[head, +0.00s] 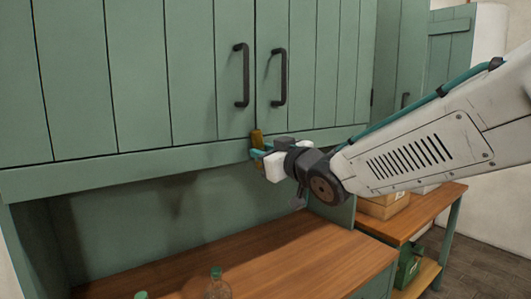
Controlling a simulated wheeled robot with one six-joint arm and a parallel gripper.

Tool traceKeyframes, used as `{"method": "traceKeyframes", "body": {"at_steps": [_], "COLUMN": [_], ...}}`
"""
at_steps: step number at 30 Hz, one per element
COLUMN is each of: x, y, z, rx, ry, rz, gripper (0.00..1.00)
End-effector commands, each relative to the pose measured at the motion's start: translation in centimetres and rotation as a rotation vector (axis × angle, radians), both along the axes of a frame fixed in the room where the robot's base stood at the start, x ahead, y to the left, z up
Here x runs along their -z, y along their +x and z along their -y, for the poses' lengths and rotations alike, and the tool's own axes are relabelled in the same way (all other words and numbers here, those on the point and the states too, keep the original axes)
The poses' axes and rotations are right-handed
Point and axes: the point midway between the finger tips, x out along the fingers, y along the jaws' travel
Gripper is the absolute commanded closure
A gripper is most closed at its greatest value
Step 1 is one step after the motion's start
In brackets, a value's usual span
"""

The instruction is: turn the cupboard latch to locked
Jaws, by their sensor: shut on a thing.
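The green cupboard (180,70) has two plank doors with dark vertical handles, and both doors look closed. The latch (257,136) is a small brass-coloured piece at the bottom of the seam between the doors. It stands roughly upright, its top over the lower door edge. My gripper (258,152) reaches in from the right and is shut on the latch's lower part. The teal fingertips hide that part, so I cannot tell the latch's exact position.
Below the cupboard is a wooden counter (290,255) with glass bottles (217,285) at its front. A side panel stands right of the counter. Beyond it, a lower wooden table holds cardboard boxes (385,205), with a green container (408,266) beneath.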

Motion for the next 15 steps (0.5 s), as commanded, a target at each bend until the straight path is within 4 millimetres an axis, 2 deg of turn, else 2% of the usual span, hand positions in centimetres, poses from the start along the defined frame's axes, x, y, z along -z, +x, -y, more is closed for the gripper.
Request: {"method": "traceKeyframes", "body": {"at_steps": [15], "x": [0.05], "y": [-0.01], "z": [0.01], "rx": [0.000], "ry": [0.181], "rz": [-0.123], "gripper": [0.97]}}
